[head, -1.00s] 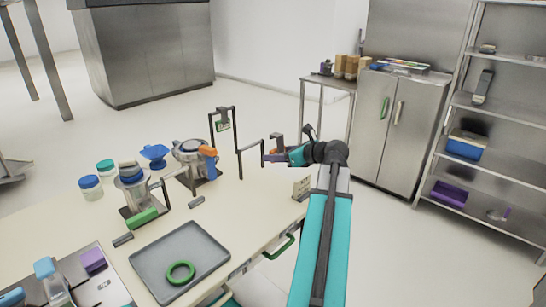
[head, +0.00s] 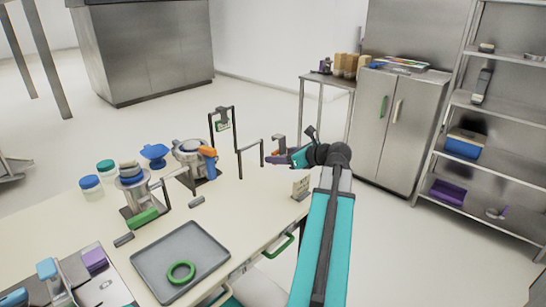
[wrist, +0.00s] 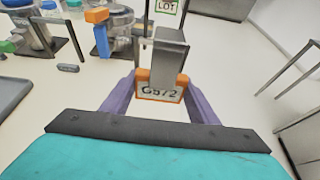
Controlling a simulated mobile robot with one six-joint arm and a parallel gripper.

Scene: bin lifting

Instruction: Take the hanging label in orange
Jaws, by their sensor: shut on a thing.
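The orange-edged label (wrist: 141,87) reads "G572" on its white face and sits between my purple fingers in the wrist view. A grey block-like hanger (wrist: 170,50) rises above it; it also shows in the head view (head: 279,143). My gripper (wrist: 160,85) is shut on the label, beyond the table's right part. In the head view my gripper (head: 274,161) mostly hides the label's orange. A dark bent-wire stand (head: 239,150) is just to the left, and the hanger looks apart from its rod.
The cream table (head: 215,225) holds a grey tray (head: 160,280) with a green ring (head: 181,272), jars, grinder-like devices and a small tented card (head: 301,187). A steel cabinet (head: 385,110) and shelves (head: 505,165) stand right. Open floor lies beyond the table.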

